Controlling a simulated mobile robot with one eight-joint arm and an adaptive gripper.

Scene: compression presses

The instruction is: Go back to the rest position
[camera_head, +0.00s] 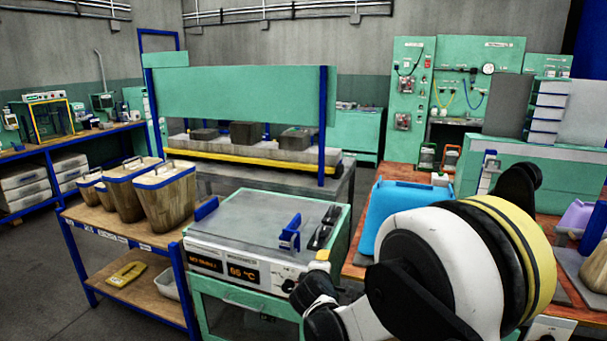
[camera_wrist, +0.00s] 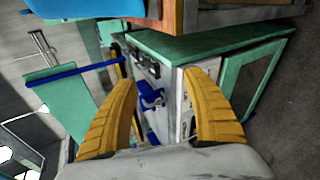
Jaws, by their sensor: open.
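My gripper (camera_wrist: 163,110) shows in the wrist view as two yellow ridged fingers spread apart, with nothing between them. Beyond the fingers is the green and grey heated press unit (camera_wrist: 205,45), with a blue clamp (camera_wrist: 150,95) on its top. In the head view the same unit (camera_head: 250,222) stands at the centre, with a lit display (camera_head: 242,270) reading 66 °C. My white, black and yellow arm fills the lower right of the head view. The gripper fingers cannot be made out there.
Several wooden bins (camera_head: 165,200) stand on a blue-framed cart (camera_head: 75,222) at left. A large green press (camera_head: 235,95) stands behind. A blue case (camera_head: 390,212) rests on the wooden bench at right, close to my arm. Floor is open at lower left.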

